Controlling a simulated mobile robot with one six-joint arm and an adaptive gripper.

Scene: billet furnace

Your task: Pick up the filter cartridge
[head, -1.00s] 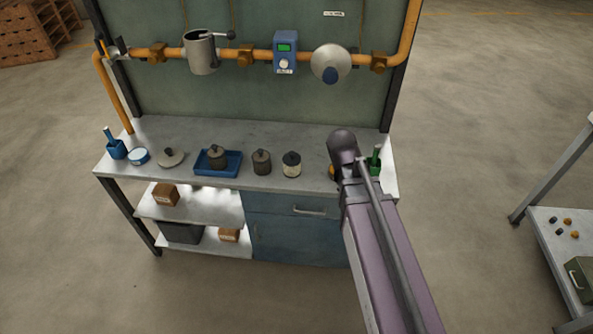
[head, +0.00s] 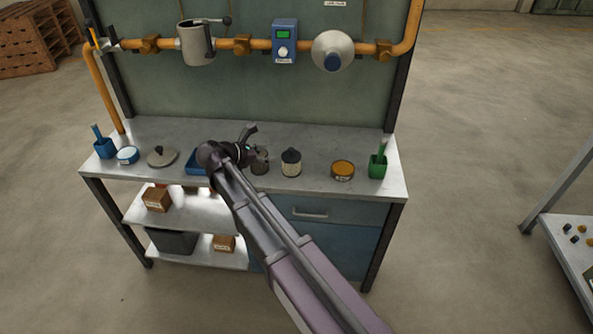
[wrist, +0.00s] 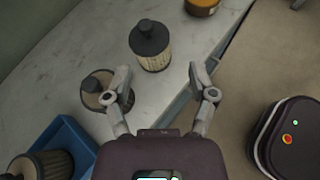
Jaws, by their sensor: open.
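Several canister-shaped cartridges stand on the bench; I cannot tell which one the task means. One, with cream pleats and a black cap (head: 291,165), stands upright and also shows in the wrist view (wrist: 153,60), ahead of the fingertips. A grey-brown one (head: 260,163) stands to its left; in the wrist view (wrist: 97,92) it is beside my left finger, partly covered by it. A brown pleated one (wrist: 42,166) is in the blue tray (wrist: 70,131), hidden by my arm in the head view. My gripper (wrist: 159,73) is open, with nothing between its fingers.
On the bench (head: 335,192) stand an orange tin (head: 343,171) and a green holder (head: 378,165) at right. A lid (head: 162,157), a blue-white tin (head: 128,155) and a blue holder (head: 104,147) are at left. A pipe (head: 258,44) with fittings runs behind.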

